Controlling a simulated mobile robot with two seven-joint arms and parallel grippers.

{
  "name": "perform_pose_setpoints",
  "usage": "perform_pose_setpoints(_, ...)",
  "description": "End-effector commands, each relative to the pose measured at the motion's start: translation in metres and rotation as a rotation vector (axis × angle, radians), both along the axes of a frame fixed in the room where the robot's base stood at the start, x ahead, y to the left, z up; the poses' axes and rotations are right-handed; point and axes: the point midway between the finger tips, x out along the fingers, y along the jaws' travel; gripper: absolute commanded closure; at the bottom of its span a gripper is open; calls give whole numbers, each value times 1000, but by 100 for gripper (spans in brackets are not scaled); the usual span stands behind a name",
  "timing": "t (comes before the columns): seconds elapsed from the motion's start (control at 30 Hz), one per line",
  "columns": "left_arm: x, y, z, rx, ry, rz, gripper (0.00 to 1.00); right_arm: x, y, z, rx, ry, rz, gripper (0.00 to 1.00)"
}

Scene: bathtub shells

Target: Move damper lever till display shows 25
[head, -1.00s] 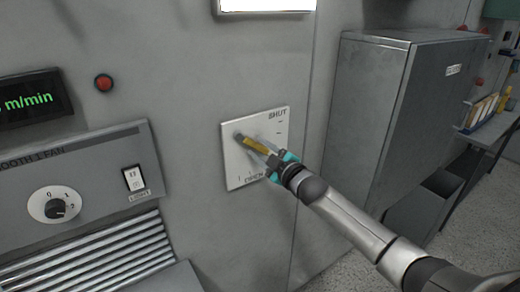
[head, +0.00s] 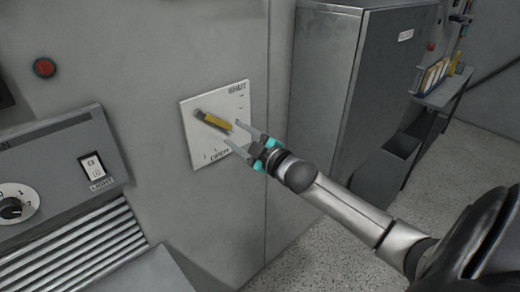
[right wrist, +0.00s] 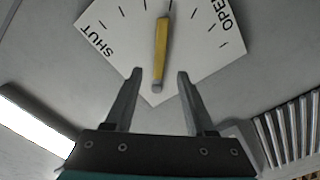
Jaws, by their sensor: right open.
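The damper lever (head: 215,122) is a yellow bar on a white plate (head: 240,95) marked SHUT at the top and OPEN at the bottom. It slants down to the right from its pivot, between the two labels. My right gripper (head: 233,133) is open, its fingertips just off the lever's free end. In the right wrist view the yellow lever (right wrist: 161,45) points down, its grey end between the open fingers (right wrist: 160,75); contact is not visible. Only a dark edge of the display shows at the far left, with no reading. My left gripper is not in view.
Left of the plate are a red button (head: 44,67), a fan panel with a light switch (head: 92,168) and a dial (head: 12,207), and a slatted vent (head: 75,245). A grey cabinet (head: 325,80) stands to the right, with open floor before it.

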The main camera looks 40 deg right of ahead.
Motion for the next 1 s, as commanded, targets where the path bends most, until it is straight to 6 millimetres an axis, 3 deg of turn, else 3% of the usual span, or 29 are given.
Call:
perform_pose_setpoints(0.53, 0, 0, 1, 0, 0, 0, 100, -69, -5, -1, 1, 1, 0, 45)
perform_pose_setpoints(1.0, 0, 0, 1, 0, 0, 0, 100, -84, -6, 1, 1, -1, 1, 45)
